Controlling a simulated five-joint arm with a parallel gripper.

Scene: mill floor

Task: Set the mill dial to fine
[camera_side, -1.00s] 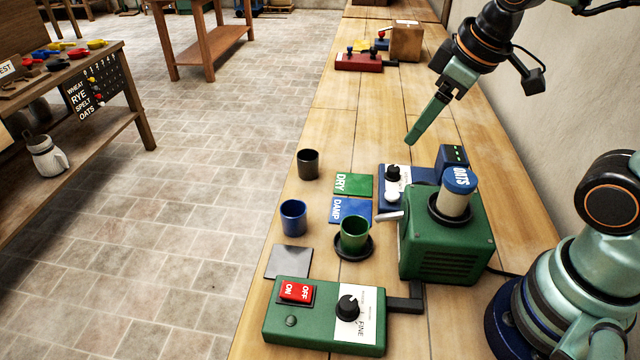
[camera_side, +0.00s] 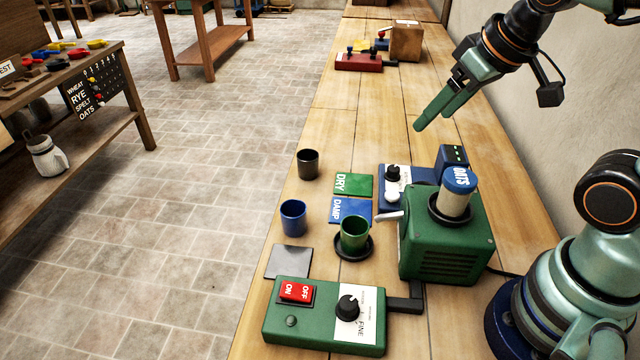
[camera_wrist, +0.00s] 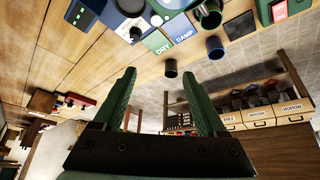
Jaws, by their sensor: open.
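The mill dial (camera_side: 348,306) is a black knob on a white plate marked FINE, on the green control box (camera_side: 322,331) at the front of the bench. The knob's white pointer mark is small, so its exact setting is hard to read. The green mill (camera_side: 445,245) stands behind the box, with a blue-capped OATS hopper (camera_side: 459,181) on top. My gripper (camera_side: 431,122) is open and empty, in the air above the bench beyond the mill, well away from the dial. In the wrist view my gripper's two green fingers (camera_wrist: 162,78) stand apart with nothing between them.
A red ON/OFF switch (camera_side: 296,292) sits beside the dial. A green cup (camera_side: 354,234), a blue cup (camera_side: 293,217) and a dark cup (camera_side: 308,163) stand nearby. A blue unit with a black knob (camera_side: 392,172) is beside the mill. The bench beyond is mostly clear.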

